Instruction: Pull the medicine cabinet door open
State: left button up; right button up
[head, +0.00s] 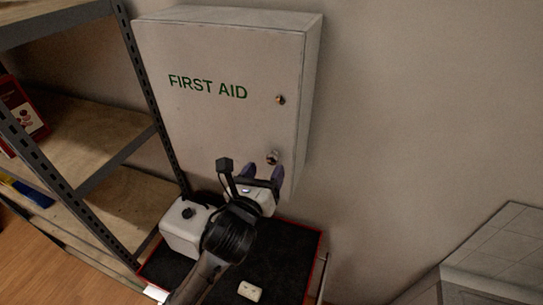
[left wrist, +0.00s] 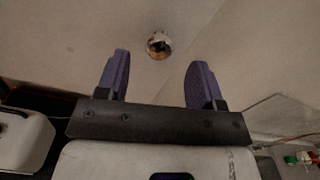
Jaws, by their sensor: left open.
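The medicine cabinet (head: 220,60) is a white wall box marked FIRST AID in green. Its door (head: 200,125) looks shut. A small round metal knob (head: 272,157) sits low near the door's right edge; it also shows in the left wrist view (left wrist: 159,45). My left gripper (head: 263,172) is just below and in front of the knob. Its purple fingers are open with nothing between them. In the left wrist view the gripper (left wrist: 158,68) points at the door, and the knob appears just past the fingertips, roughly centred between them. My right gripper is not in view.
A small brass lock (head: 280,99) sits above the knob. A metal shelf unit (head: 100,120) stands close at the left. Below are a dark red-edged surface (head: 290,250), a white container (head: 184,228) and a small pale object (head: 250,291). The wall at right is bare.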

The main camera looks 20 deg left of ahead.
aim_at(271, 161)
pick_arm(q)
jog(key=shift+w+p, duration=0.4)
jog(key=shift+w, duration=1.95)
jog(key=shift+c, duration=0.2)
grip_shut()
